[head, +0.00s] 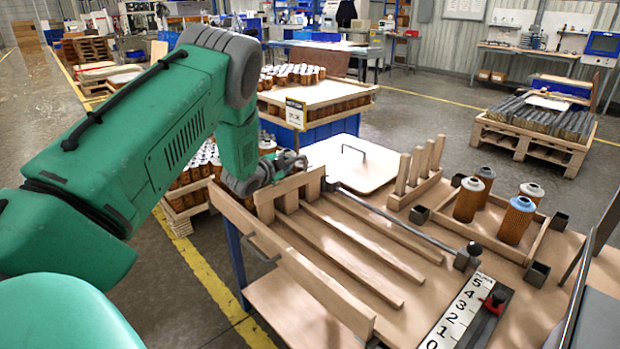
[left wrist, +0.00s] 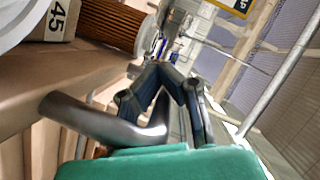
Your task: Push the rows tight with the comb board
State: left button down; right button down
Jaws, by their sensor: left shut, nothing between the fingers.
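My left gripper (head: 283,163) is at the far left end of the worktable, just above a wooden comb-shaped piece (head: 290,197) with a top bar and several teeth. Its fingers are shut and empty; they also show in the left wrist view (left wrist: 160,72). I cannot tell whether they touch the piece. Long wooden rails (head: 352,243) run from it along the tabletop, and the lanes between them look bare. A second comb-like piece (head: 416,172) has upright teeth. My right gripper is not in view.
A metal rod with a dark knob (head: 410,223) crosses the table beside a number strip (head: 456,316). A side board (head: 292,268) with a handle lines the left edge. A pale lid (head: 350,160) lies behind.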

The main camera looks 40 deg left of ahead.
pick_arm(q)
jog(key=w+a+r, duration=0.1)
jog(key=a, duration=0.5)
jog(key=shift+b, duration=0.4)
jog(key=c, duration=2.3)
grip_release()
jog(key=shift+r, duration=0.15)
jog(key=o, duration=0.7)
jog(key=shift+o, duration=0.2)
jog(key=shift+s+d, duration=0.1)
jog(key=v, duration=1.1)
jog(key=shift+s+d, duration=0.2)
jog(key=shift+s, duration=0.25)
